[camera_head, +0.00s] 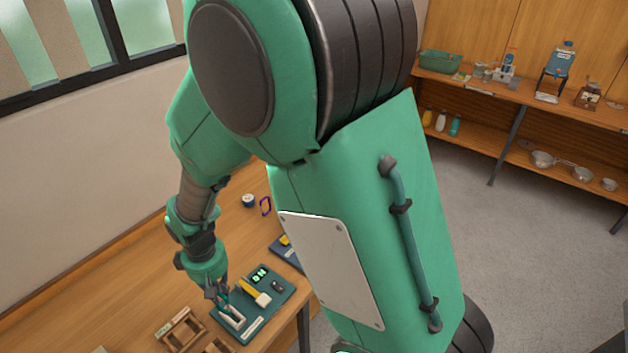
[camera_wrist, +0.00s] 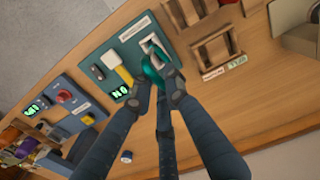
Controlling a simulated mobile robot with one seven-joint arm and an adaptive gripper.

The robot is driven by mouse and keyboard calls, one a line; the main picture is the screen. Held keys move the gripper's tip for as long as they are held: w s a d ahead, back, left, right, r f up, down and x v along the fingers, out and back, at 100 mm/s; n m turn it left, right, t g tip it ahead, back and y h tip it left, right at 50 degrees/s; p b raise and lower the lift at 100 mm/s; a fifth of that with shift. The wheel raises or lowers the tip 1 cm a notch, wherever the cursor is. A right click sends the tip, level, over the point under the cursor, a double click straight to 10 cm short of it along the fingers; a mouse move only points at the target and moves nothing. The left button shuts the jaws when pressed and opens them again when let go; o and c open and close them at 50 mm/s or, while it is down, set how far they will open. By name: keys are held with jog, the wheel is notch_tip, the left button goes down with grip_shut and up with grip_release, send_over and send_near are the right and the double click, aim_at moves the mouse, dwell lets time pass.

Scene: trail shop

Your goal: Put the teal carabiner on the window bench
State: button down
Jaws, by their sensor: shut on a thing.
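The teal carabiner (camera_wrist: 152,70) is between the fingertips of my gripper (camera_wrist: 159,88) in the wrist view, and the fingers are shut on it. They partly cover it. In the head view my gripper (camera_head: 217,291) points down above a dark green board (camera_head: 268,287) near a white bracket-like piece (camera_head: 231,319). I cannot tell whether the carabiner touches that piece. The board lies on the wooden bench (camera_head: 130,285) along the wall under the window.
The board also carries a yellow-and-white tool (camera_wrist: 120,66) and a lit green display. Wooden frames (camera_head: 181,331) stand beside it. Bare wood lies towards the wall.

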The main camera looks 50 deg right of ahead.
jog(key=w+d+r+n+p, duration=0.1)
jog(key=w+d+r+n, duration=0.1)
jog(key=w+d, duration=1.05)
jog(key=w+d+r+n+p, duration=0.1)
jog(key=w+d+n, duration=0.1)
jog(key=w+d, duration=1.05)
jog(key=w+d+f+n+p, duration=0.1)
jog(key=w+d, duration=0.2)
jog(key=d, duration=0.7)
jog(key=w+d+f+n, duration=0.1)
jog(key=w+d, duration=0.2)
jog(key=d, duration=0.7)
jog(key=w+d+f+n+p, duration=0.1)
jog(key=w+d+f, duration=0.1)
jog(key=d, duration=0.8)
jog(key=shift+w+d+p, duration=0.35)
jog(key=shift+w, duration=0.05)
notch_tip(320, 180, down, 6)
jog(key=shift+f, duration=0.2)
jog(key=shift+f, duration=1.8)
